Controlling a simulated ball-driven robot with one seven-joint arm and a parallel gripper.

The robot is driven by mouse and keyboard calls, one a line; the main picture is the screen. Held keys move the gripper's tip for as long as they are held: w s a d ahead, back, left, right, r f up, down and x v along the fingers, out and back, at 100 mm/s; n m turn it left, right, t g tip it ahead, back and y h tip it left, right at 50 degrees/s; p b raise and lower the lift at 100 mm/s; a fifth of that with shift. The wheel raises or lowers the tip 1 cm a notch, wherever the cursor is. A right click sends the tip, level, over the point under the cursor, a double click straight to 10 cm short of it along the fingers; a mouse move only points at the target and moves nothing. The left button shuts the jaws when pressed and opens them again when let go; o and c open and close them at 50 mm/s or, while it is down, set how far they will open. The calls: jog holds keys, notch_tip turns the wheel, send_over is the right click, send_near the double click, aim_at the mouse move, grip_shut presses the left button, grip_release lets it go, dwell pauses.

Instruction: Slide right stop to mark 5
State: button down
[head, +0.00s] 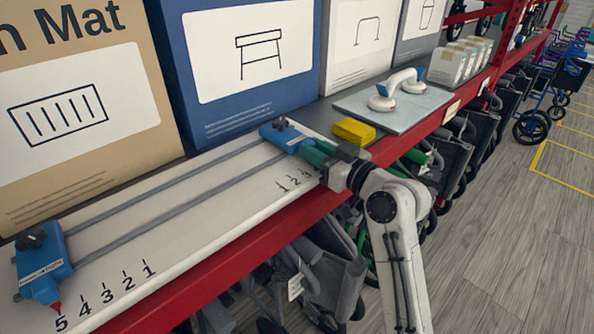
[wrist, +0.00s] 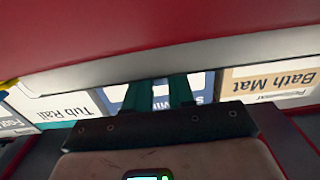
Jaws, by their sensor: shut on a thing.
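A white board (head: 190,225) with two grey rails carries two blue stops. The left stop (head: 42,264) has a black knob, and its red pointer is by mark 5 of the left scale. The right stop (head: 283,136) sits at the far right end of the rails. My gripper (head: 308,150), with green fingers, is shut on the right stop's near side. In the wrist view the green fingers (wrist: 172,92) show, but the stop is not clear. The right scale (head: 293,181) shows 1, 2 and 3; its higher marks and the right stop's pointer are hidden by my gripper and arm.
Large boxes (head: 245,60) stand behind the board. A yellow block (head: 354,131) and a grey panel with a white suction handle (head: 395,100) lie just right of my gripper. A red shelf edge (head: 230,255) runs along the front, with folded wheelchairs below.

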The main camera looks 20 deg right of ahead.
jog(key=shift+w+d, duration=0.25)
jog(key=shift+d, duration=0.65)
jog(key=c, duration=1)
grip_release()
jog(key=shift+d, duration=0.15)
jog(key=shift+o, duration=0.2)
jog(key=b+v, duration=0.2)
jog(key=v, duration=0.8)
jog(key=shift+s, duration=0.35)
